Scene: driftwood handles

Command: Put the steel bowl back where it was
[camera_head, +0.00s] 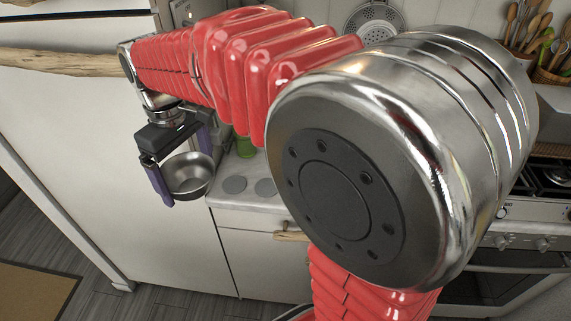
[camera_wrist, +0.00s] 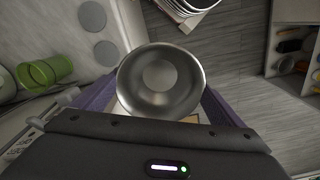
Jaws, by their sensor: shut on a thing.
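The steel bowl (camera_head: 188,174) is a small, shiny, round bowl. In the head view it is at the centre left, in front of the white cabinet and near the left end of the counter. My gripper (camera_head: 170,175) has dark jaws with purple fingers and is shut on the bowl's side. In the wrist view the bowl (camera_wrist: 160,82) is seen from above, upright and empty inside, between the purple fingers of my gripper (camera_wrist: 160,100). The bowl is held in the air, with the floor in view beyond it. The finger contact is partly hidden by the bowl.
The counter (camera_head: 232,198) has grey discs (camera_head: 235,185) and a green cup (camera_wrist: 47,71). A drawer with a driftwood handle (camera_head: 291,236) is below it. A stove (camera_head: 530,210) is at the right. An open shelf with items (camera_wrist: 297,60) shows at the wrist view's right. Bare floor lies below.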

